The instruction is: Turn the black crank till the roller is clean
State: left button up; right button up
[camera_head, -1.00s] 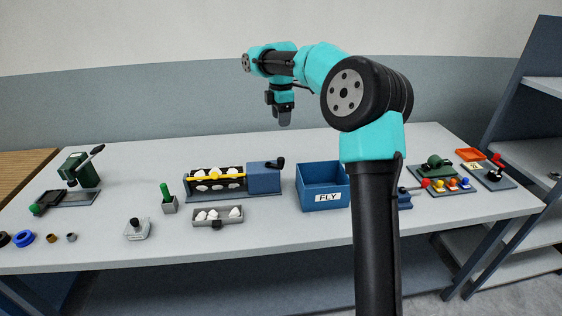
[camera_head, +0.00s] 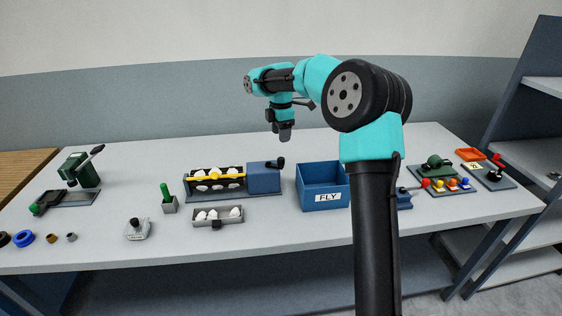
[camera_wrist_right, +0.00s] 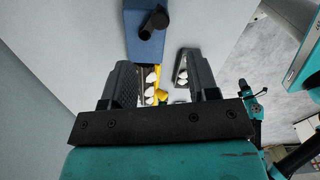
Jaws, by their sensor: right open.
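The black crank (camera_head: 277,163) sits at the right end of the carding device, on its blue housing (camera_head: 263,181). The roller (camera_head: 205,187) lies in the dark frame left of the housing, with white tufts on it and a yellow bar (camera_head: 232,176) across it. My right gripper (camera_head: 285,137) hangs above and behind the crank, apart from it, open and empty. In the right wrist view, my open fingers (camera_wrist_right: 160,75) show with the crank (camera_wrist_right: 154,22) beyond them on the blue housing (camera_wrist_right: 146,48). My left gripper is out of view.
A blue bin marked FLY (camera_head: 325,197) stands right of the housing. A grey tray (camera_head: 232,220) with white tufts lies in front. A green-handled block (camera_head: 170,203) stands left of the frame. The table behind the device is clear.

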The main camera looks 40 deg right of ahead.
aim_at(281, 159)
notch_tip(281, 159, down, 12)
jog(key=shift+r, duration=0.15)
dwell(0.4)
jog(key=c, duration=0.9)
jog(key=shift+s+a, duration=0.1)
jog(key=shift+a, duration=0.05)
